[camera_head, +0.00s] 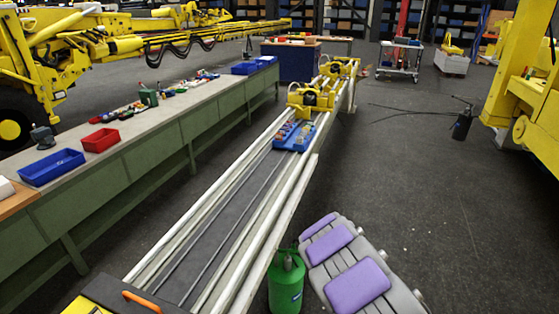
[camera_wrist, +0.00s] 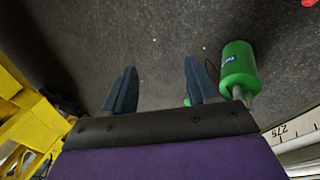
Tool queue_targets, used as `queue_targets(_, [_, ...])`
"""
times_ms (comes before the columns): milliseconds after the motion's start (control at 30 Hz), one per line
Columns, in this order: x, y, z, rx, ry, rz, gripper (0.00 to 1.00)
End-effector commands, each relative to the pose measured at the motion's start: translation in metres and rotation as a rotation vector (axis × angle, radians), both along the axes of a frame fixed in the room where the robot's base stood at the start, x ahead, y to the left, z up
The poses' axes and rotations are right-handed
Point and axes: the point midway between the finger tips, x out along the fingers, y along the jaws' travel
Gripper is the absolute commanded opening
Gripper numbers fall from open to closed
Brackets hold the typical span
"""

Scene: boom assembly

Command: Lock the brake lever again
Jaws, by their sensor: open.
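No part can be surely identified as the brake lever. An orange handle (camera_head: 141,301) lies on a dark block with a yellow corner, at the near end of the long rail (camera_head: 222,215) in the head view. My gripper (camera_wrist: 160,88) shows in the wrist view with its two dark fingers spread and nothing between them. It is over the dark floor, with a green cylinder (camera_wrist: 238,72) just right of the fingers. In the head view my grey and purple arm is at the lower right, beside the rail; the fingers cannot be made out there.
A green canister (camera_head: 286,283) stands between the rail and my arm. Yellow carriages (camera_head: 310,98) and a blue tray (camera_head: 295,136) sit farther along the rail. A long workbench (camera_head: 150,125) with red and blue bins runs along the left. The floor at the right is mostly open.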

Motion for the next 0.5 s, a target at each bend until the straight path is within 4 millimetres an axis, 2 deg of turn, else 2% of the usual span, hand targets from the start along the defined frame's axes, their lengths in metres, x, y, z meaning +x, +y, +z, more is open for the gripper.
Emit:
queue_targets(33, [-0.004,-0.008,0.019,-0.015,-0.007,-0.027,0.58])
queue_targets(233, [-0.037,-0.026,0.084,-0.035,0.001,-0.121,0.58])
queue_targets(500, [-0.101,-0.022,0.149,0.006,0.026,-0.225,0.58])
